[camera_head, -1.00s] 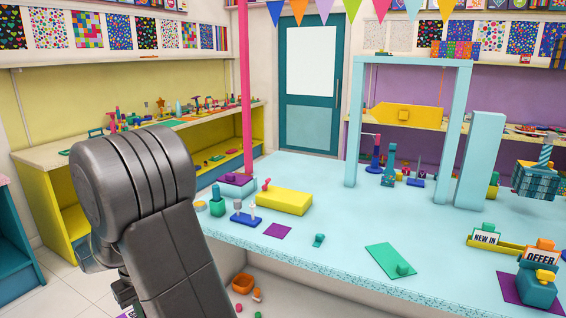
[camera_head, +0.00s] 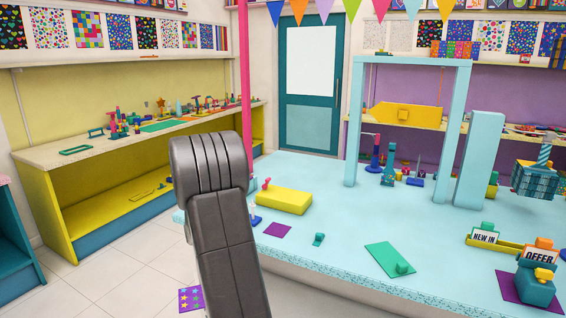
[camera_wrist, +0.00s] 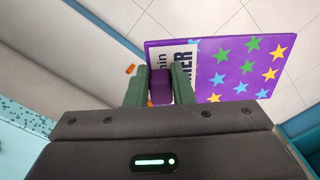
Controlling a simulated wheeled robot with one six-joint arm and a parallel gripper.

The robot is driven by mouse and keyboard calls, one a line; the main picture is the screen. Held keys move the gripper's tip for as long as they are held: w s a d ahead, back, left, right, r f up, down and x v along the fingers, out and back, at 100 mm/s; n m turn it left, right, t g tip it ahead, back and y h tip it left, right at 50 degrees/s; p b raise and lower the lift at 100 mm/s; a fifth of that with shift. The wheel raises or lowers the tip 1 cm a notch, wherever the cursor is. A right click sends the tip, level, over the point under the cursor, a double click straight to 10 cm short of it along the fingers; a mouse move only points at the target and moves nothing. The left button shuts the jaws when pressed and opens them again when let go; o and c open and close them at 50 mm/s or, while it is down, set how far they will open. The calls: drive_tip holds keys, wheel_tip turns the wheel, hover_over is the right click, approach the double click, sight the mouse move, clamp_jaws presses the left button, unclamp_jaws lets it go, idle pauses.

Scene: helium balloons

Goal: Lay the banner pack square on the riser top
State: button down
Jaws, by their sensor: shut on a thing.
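The banner pack is a flat purple panel with coloured stars and a white lettered strip; it fills the upper right of the wrist view (camera_wrist: 243,68). My gripper (camera_wrist: 160,88) is shut on a purple grip piece at the pack's left part, between dark green fingers. In the head view the pack (camera_head: 190,299) shows low beside my arm, over the floor and off the blue display top; my arm hides the gripper there. A low yellow block (camera_head: 284,201) lies on the display top, its upper face mostly bare. I cannot tell for certain whether it is the riser.
The light blue display top (camera_head: 330,235) has free room in the middle. It carries a purple square (camera_head: 277,230), a green mat (camera_head: 390,260), a blue arch (camera_head: 353,125) and an OFFER stand (camera_head: 538,275). A yellow shelf unit (camera_head: 125,200) stands left. A pink pole (camera_head: 245,90) rises behind my arm.

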drive_tip(key=w+d+f+m, duration=0.2)
drive_tip(key=d, duration=0.5)
drive_tip(key=w+d+f+m, duration=0.1)
drive_tip(key=w+d, duration=0.1)
drive_tip(key=d, duration=0.6)
drive_tip(key=shift+d+f+m, duration=0.25)
drive_tip(key=shift+f+m, duration=0.15)
drive_tip(key=shift+r, duration=0.15)
wheel_tip(320, 180, up, 4)
drive_tip(key=shift+f+p, duration=0.1)
drive_tip(key=shift+p, duration=1.05)
drive_tip(key=shift+f, duration=0.15)
drive_tip(key=s+f, duration=0.5)
drive_tip(key=f, duration=0.2)
drive_tip(key=shift+f, duration=0.3)
drive_tip(key=shift+r, duration=0.15)
